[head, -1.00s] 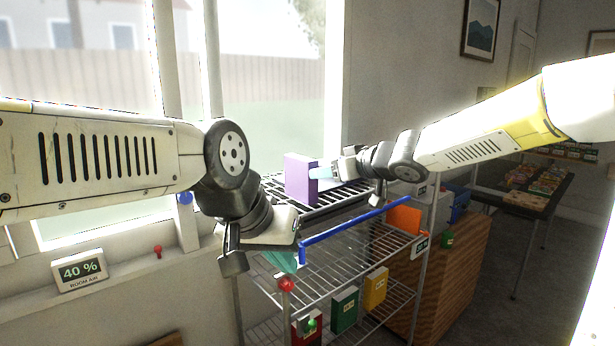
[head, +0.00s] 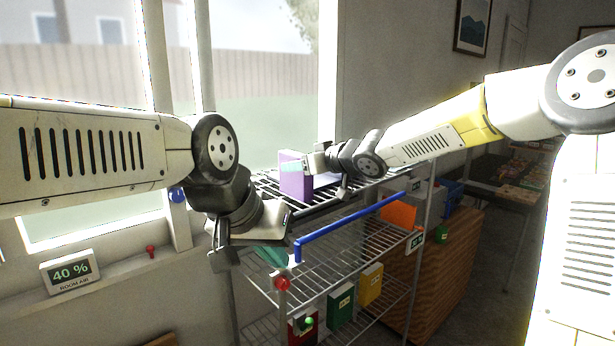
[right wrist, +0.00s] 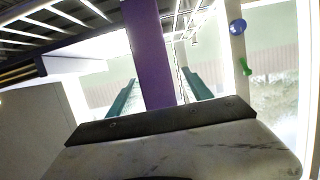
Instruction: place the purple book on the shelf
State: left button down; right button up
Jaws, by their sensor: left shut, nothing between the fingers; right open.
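The purple book (head: 295,186) stands upright on the top wire shelf (head: 330,207), near its left end by the window. My right gripper (head: 291,166) is open at the book's upper part and hides some of it. In the right wrist view the purple book (right wrist: 148,50) passes between the two teal fingers (right wrist: 160,92), with a gap visible on either side. My left gripper (head: 272,256) is shut and empty, lower down at the front left of the rack.
A blue bar (head: 350,228) runs along the rack's front. Green (head: 340,305), yellow (head: 370,285) and red (head: 303,328) boxes stand on a lower shelf. An orange item (head: 398,214) is at the right. A humidity display (head: 70,271) sits on the sill at left.

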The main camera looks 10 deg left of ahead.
jog(key=shift+x, duration=1.15)
jog(key=shift+c, duration=0.2)
grip_shut()
jog(key=shift+r, duration=0.1)
jog(key=shift+r, duration=0.1)
